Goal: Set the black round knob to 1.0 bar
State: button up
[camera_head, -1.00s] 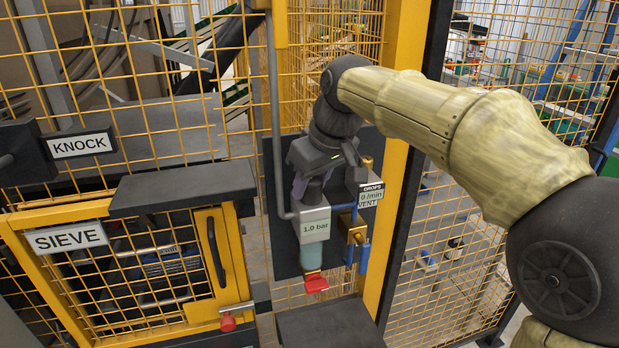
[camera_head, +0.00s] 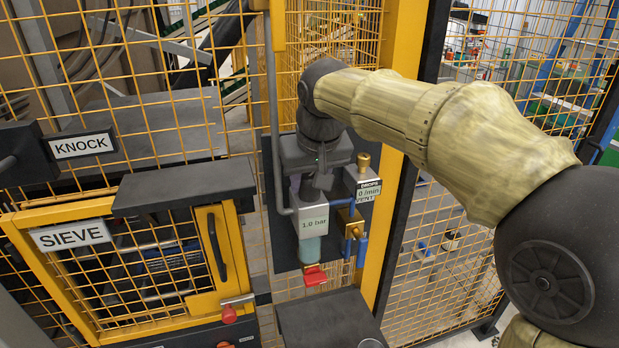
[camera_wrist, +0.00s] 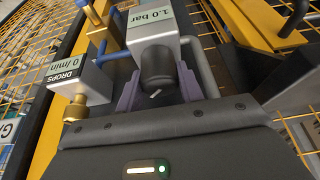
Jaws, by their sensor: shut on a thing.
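The black round knob (camera_wrist: 157,68) shows in the wrist view on top of a grey regulator block, with a short white mark on its end. My gripper (camera_wrist: 159,80) is shut on the knob, one purple-grey finger on each side. The block's display (camera_wrist: 152,16) reads 1.0 bar, and the head view display (camera_head: 314,222) reads the same. In the head view my gripper (camera_head: 311,190) is above the block and hides the knob.
A DROPS box (camera_head: 368,188) reading 0 /min, with a brass knob (camera_head: 363,161), stands close to the right of my gripper. A red handle (camera_head: 315,276) is below the regulator. A dark ledge and a SIEVE door (camera_head: 70,236) are to the left.

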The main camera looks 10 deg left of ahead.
jog(key=shift+r, duration=0.1)
jog(key=o, duration=1)
jog(key=p+v, duration=0.1)
jog(key=v, duration=1.6)
jog(key=shift+p, duration=0.4)
